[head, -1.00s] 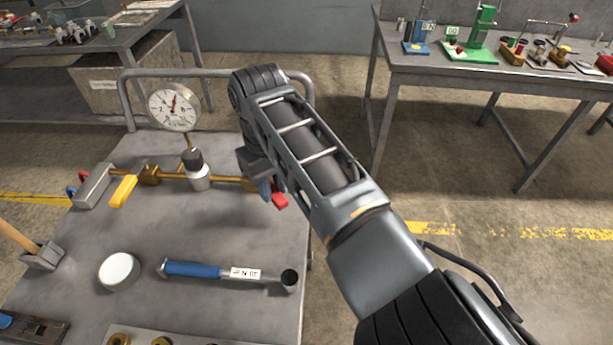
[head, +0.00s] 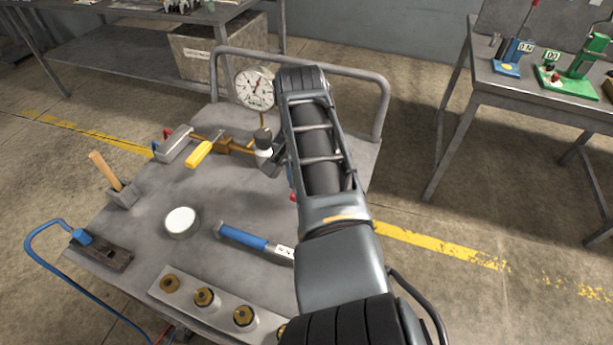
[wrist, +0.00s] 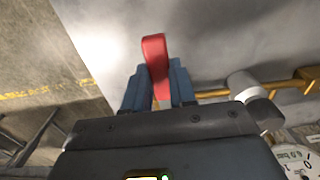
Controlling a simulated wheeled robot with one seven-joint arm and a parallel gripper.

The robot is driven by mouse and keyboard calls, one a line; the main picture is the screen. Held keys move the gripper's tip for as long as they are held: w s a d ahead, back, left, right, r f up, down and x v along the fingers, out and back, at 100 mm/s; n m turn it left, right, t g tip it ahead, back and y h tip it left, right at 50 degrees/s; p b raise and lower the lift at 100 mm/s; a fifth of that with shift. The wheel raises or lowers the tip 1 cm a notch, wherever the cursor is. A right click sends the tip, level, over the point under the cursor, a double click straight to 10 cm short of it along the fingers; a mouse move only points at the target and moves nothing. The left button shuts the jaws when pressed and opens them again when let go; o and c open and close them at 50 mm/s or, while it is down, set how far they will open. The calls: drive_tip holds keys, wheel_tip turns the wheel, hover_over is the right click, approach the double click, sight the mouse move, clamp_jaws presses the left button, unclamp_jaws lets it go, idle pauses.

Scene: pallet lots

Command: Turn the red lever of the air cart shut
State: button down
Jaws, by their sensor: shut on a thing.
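The red lever (wrist: 154,52) sticks out between the two blue fingers of my gripper (wrist: 158,84) in the wrist view, and my gripper is shut on it. In the head view my arm hides most of the lever and the fingers; only a small bit of red shows at the arm's left edge. The air cart (head: 140,225) is a grey-topped trolley. Its brass pipe (head: 240,148) runs across the top near the back and also shows in the wrist view (wrist: 212,94). A round gauge (head: 255,88) stands on the pipe. A yellow lever (head: 199,154) points toward the front.
A blue-handled tool (head: 243,237), a white round lid (head: 180,221), a wooden-handled hammer (head: 106,172) and a plate with brass fittings (head: 222,305) lie on the cart. A workbench (head: 535,92) stands at right. Floor is free between cart and bench.

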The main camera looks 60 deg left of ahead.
drive_tip(key=shift+a, duration=0.15)
idle(0.3)
drive_tip(key=c, duration=0.9)
unclamp_jaws()
drive_tip(key=shift+r, duration=0.1)
wheel_tip(320, 180, up, 8)
drive_tip(key=shift+f, duration=0.15)
